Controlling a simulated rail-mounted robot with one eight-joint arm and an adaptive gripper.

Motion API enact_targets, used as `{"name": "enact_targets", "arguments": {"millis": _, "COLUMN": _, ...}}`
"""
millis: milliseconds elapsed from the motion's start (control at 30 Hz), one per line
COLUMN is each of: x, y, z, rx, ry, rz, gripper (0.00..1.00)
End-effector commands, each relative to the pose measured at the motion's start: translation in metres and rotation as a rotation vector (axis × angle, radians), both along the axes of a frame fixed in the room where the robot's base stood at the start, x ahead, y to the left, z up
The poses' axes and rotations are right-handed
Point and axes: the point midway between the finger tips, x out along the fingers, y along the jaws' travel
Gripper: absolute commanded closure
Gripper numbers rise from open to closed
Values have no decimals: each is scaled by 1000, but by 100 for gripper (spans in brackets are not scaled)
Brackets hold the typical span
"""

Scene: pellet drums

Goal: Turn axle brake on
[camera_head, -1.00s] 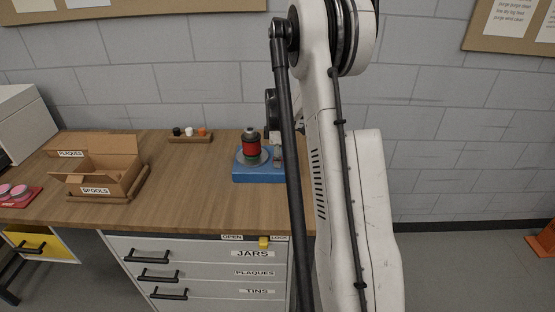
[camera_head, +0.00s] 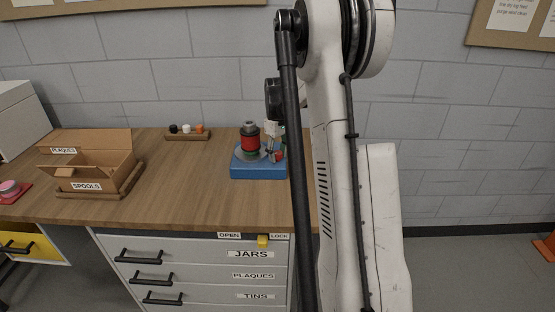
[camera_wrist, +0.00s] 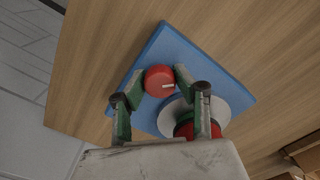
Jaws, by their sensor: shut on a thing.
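A blue base (camera_head: 258,172) stands on the workbench, with a spool with a red band (camera_head: 250,144) upright on a pale grey disc (camera_head: 237,153). In the wrist view the blue base (camera_wrist: 160,45) carries a round red knob (camera_wrist: 158,76) with a short white mark on its top. The grey disc (camera_wrist: 172,122) and part of the red spool (camera_wrist: 188,128) lie beside the knob. My gripper (camera_wrist: 161,80) has its two fingers closed on opposite sides of the red knob.
An open cardboard box (camera_head: 95,165) labelled plaques and spools stands on the left. A small rack (camera_head: 187,135) holds black, white and orange pieces at the back. Drawers (camera_head: 200,270) with a yellow slider (camera_head: 262,240) lie below the bench front. The bench between box and base is clear.

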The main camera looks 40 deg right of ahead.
Motion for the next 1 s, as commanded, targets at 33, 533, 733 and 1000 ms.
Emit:
{"name": "enact_targets", "arguments": {"millis": 33, "x": 0, "y": 0, "z": -2, "rx": 0, "ry": -1, "rz": -43, "gripper": 98}}
{"name": "enact_targets", "arguments": {"millis": 533, "x": 0, "y": 0, "z": -1, "rx": 0, "ry": -1, "rz": -504, "gripper": 98}}
{"name": "enact_targets", "arguments": {"millis": 733, "x": 0, "y": 0, "z": 0, "rx": 0, "ry": -1, "rz": -645, "gripper": 98}}
{"name": "enact_targets", "arguments": {"millis": 1000, "x": 0, "y": 0, "z": 0, "rx": 0, "ry": -1, "rz": -760, "gripper": 98}}
